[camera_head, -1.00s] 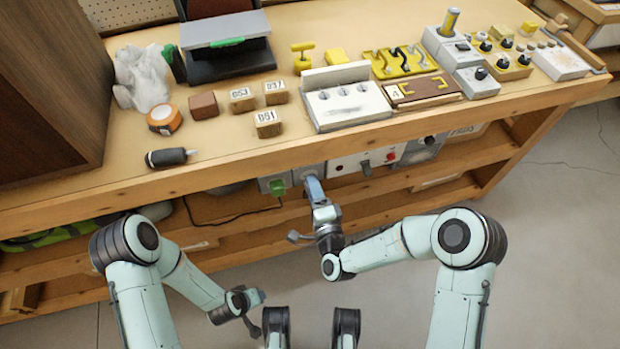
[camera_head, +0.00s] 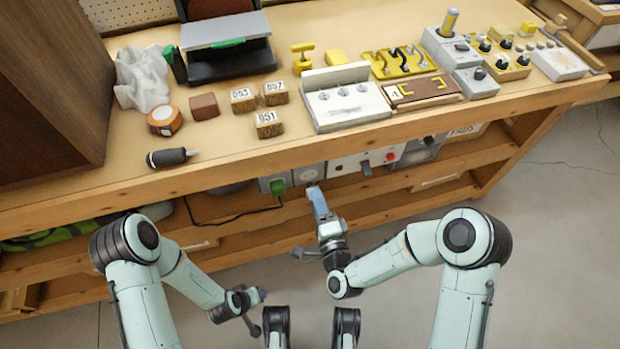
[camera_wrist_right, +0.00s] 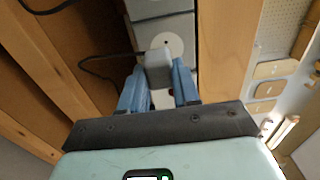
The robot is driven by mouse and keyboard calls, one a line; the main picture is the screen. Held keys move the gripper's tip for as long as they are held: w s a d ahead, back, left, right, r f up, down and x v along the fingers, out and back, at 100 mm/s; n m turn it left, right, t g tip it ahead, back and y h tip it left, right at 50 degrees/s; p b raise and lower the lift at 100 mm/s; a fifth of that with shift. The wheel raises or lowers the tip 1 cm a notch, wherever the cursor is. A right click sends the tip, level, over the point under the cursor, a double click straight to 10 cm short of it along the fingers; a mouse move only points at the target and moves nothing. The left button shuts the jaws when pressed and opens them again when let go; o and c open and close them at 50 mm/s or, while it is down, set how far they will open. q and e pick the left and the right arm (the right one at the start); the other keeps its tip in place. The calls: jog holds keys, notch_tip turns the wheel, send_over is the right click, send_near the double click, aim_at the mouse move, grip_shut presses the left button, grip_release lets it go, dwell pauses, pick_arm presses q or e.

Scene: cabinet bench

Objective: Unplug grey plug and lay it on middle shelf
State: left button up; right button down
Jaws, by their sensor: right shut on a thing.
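The grey plug (camera_wrist_right: 158,62) is held between the blue fingers of my right gripper (camera_wrist_right: 160,88) in the wrist view. In the head view the right gripper (camera_head: 316,192) is just below and in front of the outlet panel and hides the plug. The round grey socket (camera_head: 307,175) now shows uncovered; it is also behind the plug in the wrist view (camera_wrist_right: 174,42). The middle shelf (camera_head: 232,222) lies under the bench top, left of the right gripper. My left gripper (camera_head: 260,296) is low in front of the bench, away from everything; its jaw opening is unclear.
A green plug (camera_head: 277,187) with a black cord sits in the left outlet. A switch panel (camera_head: 366,165) with a red button is to the right. The bench's front edge (camera_head: 240,166) overhangs the shelves. The floor (camera_head: 400,310) in front is clear.

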jog(key=shift+s+d, duration=0.2)
jog(key=shift+s, duration=0.4)
notch_tip(320, 180, down, 16)
jog(key=b, duration=0.5)
jog(key=shift+b, duration=0.35)
dwell(1.4)
jog(key=shift+w+r, duration=0.1)
jog(key=shift+x, duration=7.65)
